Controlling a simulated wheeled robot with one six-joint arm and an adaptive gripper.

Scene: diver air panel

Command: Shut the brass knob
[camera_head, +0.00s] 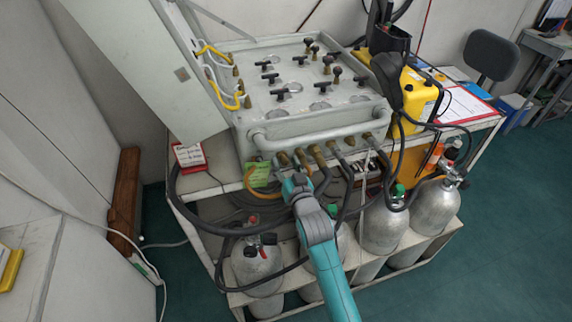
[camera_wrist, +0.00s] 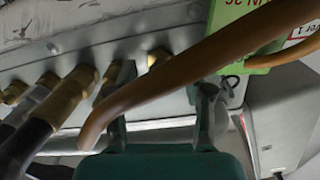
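The grey air panel (camera_head: 262,118) stands on a white cart, with black-handled and brass-stemmed controls on its top. A row of brass fittings (camera_head: 317,153) lines its front edge. My gripper (camera_head: 293,182) is at that edge, below the left fittings. In the wrist view my gripper (camera_wrist: 162,105) is open, with its two fingers well apart. A small brass piece (camera_wrist: 158,58) shows between and beyond the fingertips, partly hidden by an orange-brown hose (camera_wrist: 190,65). I cannot tell whether it is the brass knob. The hose crosses in front of the gripper; contact is unclear.
Brass hose ends (camera_wrist: 72,92) with black hoses sit left of my fingers. A green tag (camera_head: 259,175) hangs close by. Grey cylinders (camera_head: 384,225) stand below the panel. An open lid (camera_head: 150,65) rises at the left. A yellow case (camera_head: 413,98) stands at the right.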

